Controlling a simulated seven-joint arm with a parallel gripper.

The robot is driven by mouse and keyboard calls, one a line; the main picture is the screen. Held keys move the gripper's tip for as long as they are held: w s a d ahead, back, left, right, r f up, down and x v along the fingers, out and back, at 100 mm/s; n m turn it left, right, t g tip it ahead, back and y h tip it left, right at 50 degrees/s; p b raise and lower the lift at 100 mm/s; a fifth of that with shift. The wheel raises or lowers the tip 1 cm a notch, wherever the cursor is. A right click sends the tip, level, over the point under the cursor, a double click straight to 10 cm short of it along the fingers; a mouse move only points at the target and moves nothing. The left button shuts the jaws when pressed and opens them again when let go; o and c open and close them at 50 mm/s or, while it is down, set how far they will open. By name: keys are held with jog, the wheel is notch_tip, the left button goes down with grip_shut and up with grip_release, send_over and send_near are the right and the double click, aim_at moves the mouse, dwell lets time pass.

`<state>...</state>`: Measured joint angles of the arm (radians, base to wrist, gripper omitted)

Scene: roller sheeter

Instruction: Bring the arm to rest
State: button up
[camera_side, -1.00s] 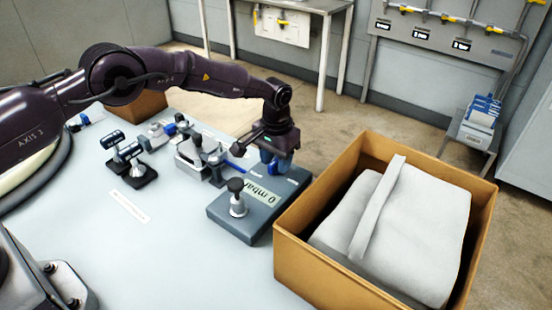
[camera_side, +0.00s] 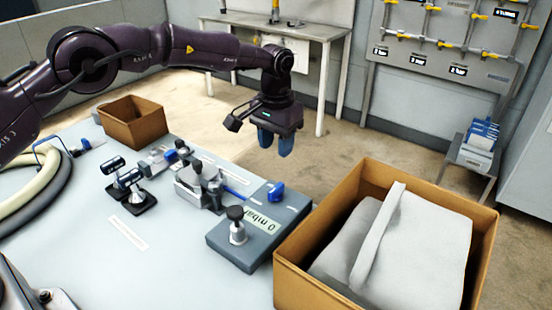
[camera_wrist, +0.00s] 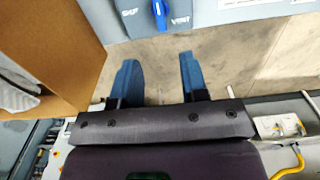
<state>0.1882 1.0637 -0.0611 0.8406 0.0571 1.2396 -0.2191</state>
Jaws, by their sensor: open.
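My gripper (camera_side: 275,143) hangs in the air above the far edge of the worktable (camera_side: 95,235) in the side view. Its two blue fingers are apart and empty, and they also show in the wrist view (camera_wrist: 157,80). A blue valve handle (camera_side: 276,192) stands on a grey block (camera_side: 240,248) on the table, below my gripper and apart from it. In the wrist view the blue handle (camera_wrist: 160,12) sits at the top edge, between labels reading GAP or similar and VENT, beyond the fingertips.
An open cardboard box (camera_side: 310,280) with a grey-white folded bundle (camera_side: 400,240) stands at the right. A smaller brown box (camera_side: 135,125) is at the back left of the table. Small fixtures (camera_side: 195,180) stand mid-table. The space around my gripper is clear.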

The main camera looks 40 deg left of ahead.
jog(key=shift+r, duration=0.4)
jog(key=s+a+r+t, duration=0.2)
jog(key=s+a+r, duration=0.2)
jog(key=s, duration=0.8)
jog(key=s+a+r+t, duration=0.1)
jog(key=s+a+r, duration=0.3)
jog(key=s+r, duration=0.3)
jog(key=s+a+r+t, duration=0.2)
jog(key=s+a+r, duration=0.2)
jog(key=s, duration=1.3)
notch_tip(320, 180, up, 2)
jog(key=shift+r+t, duration=0.2)
jog(key=shift+t, duration=0.1)
